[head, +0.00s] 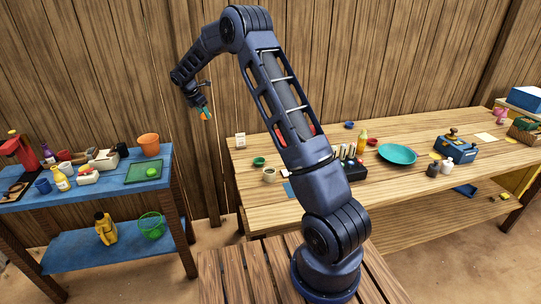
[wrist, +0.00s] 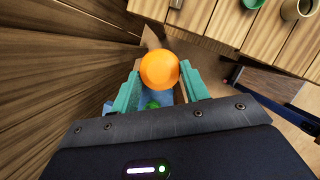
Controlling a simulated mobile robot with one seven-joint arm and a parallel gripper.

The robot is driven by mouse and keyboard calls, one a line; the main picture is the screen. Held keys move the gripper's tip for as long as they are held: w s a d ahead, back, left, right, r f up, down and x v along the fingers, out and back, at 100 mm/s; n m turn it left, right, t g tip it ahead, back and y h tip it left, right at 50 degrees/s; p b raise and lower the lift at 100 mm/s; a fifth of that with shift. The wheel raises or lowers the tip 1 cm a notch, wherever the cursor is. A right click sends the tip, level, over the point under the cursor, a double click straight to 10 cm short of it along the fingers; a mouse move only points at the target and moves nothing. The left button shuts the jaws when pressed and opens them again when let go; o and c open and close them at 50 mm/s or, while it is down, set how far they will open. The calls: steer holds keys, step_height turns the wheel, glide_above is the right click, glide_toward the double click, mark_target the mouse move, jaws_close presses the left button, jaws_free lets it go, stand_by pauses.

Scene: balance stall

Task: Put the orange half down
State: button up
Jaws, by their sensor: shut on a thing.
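The orange half (wrist: 160,70) is between the teal fingers of my gripper (wrist: 158,88) in the wrist view, its round orange side toward the camera. In the head view my gripper (head: 204,112) hangs high in front of the wooden wall, above the gap between the blue stand and the long table. The orange half (head: 205,116) shows there as a small orange spot at the fingertips. My gripper is shut on it and touches neither surface.
The blue stand (head: 117,187) at left holds an orange bucket (head: 149,144), a green tray (head: 143,171), bottles and other items. The long wooden table (head: 262,215) at right holds a teal plate (head: 397,154), a blue device (head: 455,147) and small cups. Its front middle has bare room.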

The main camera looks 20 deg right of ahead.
steer(key=s+d+m+g, duration=0.2)
steer(key=d+m, duration=0.2)
steer(key=d, duration=1.2)
steer(key=m+g, duration=0.1)
steer(key=m, duration=0.4)
glide_above(271, 154)
steer(key=a, duration=0.1)
steer(key=f, duration=0.2)
steer(key=shift+h, duration=0.4)
steer(key=f, duration=1.9)
steer(key=shift+w+a+f, duration=0.1)
steer(key=shift+w, duration=0.2)
steer(key=shift+f, duration=0.1)
steer(key=o, duration=0.7)
steer(key=shift+c, duration=0.2)
steer(key=o, duration=0.3)
